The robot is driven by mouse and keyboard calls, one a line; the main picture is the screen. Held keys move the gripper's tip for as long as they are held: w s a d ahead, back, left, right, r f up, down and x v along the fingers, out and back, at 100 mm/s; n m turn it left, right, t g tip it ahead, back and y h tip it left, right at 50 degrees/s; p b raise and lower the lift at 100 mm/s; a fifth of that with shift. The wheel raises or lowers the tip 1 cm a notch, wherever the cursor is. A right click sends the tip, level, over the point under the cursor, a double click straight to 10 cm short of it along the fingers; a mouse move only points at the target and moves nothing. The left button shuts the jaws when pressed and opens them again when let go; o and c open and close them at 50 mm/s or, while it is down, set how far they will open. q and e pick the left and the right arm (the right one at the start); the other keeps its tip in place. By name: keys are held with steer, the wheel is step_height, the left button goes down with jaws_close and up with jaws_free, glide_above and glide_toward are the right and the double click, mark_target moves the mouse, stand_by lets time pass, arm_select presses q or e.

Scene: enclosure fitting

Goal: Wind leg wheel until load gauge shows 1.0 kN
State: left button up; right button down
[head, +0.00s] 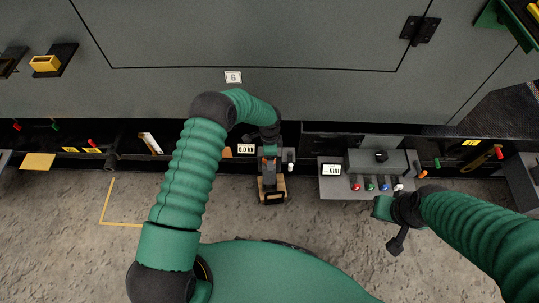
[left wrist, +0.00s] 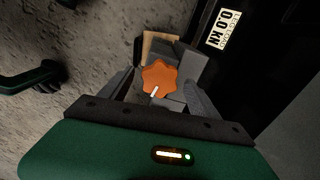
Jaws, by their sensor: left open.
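The orange lobed leg wheel (left wrist: 159,77), with a white mark on one lobe, shows in the left wrist view on top of a grey leg. The leg stands on a tan block (head: 279,188) in the head view. My left gripper (left wrist: 158,92) is open, with a dark finger on each side of the wheel; I cannot tell whether they touch it.
A grey control box (head: 345,188) with several coloured knobs and a small display stands right of the leg. The large grey enclosure (head: 250,40) fills the top of the head view. Bare concrete floor (head: 65,245) lies at the lower left, with a yellow corner line.

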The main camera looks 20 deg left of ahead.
arm_select(q)
step_height(320, 180, up, 17)
steer(key=p, duration=0.6)
steer(key=shift+f, duration=0.15)
steer(key=s+a+r+n+t+p, duration=0.1)
steer(key=s+r+n, duration=0.65)
steer(key=s, duration=0.35)
steer(key=s+a+r+n+t, duration=0.2)
steer(key=s+r+n, duration=0.5)
steer(key=s+r, duration=0.3)
step_height(320, 180, up, 23)
steer(key=p, duration=2.4)
steer(key=shift+m, duration=0.35)
steer(key=shift+s, duration=0.2)
